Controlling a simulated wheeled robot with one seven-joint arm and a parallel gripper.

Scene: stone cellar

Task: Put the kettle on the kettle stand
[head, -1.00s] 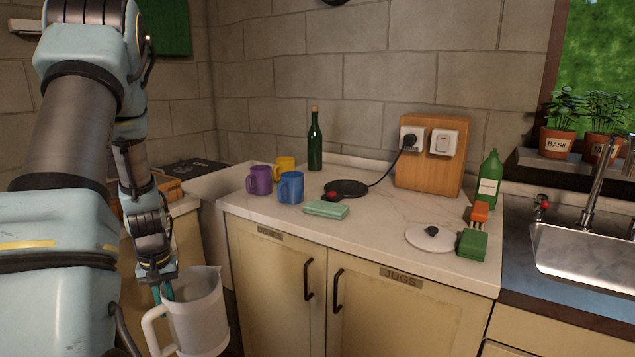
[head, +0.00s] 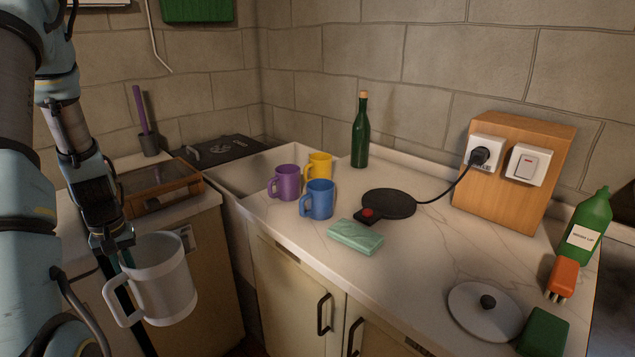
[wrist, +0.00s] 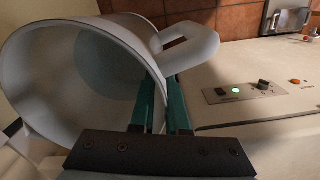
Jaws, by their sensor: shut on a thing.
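The kettle (head: 166,284) is a white, open-topped jug with a side handle. My gripper (head: 125,262) is shut on its wall at the rim and holds it in the air, left of the counter's front edge. The wrist view shows the kettle (wrist: 95,75) open and empty-looking, with teal fingers of my gripper (wrist: 163,105) either side of its wall. The kettle stand (head: 389,203) is a flat black disc with a red switch, lying bare on the counter. Its cord runs to a wall socket. The kettle is apart from it, well to its left.
Purple (head: 286,183), yellow (head: 319,166) and blue mugs (head: 318,200) stand left of the stand. A green bottle (head: 360,140) is behind it, a green sponge (head: 355,237) in front. A white lid (head: 484,313) lies front right. Counter between stand and lid is clear.

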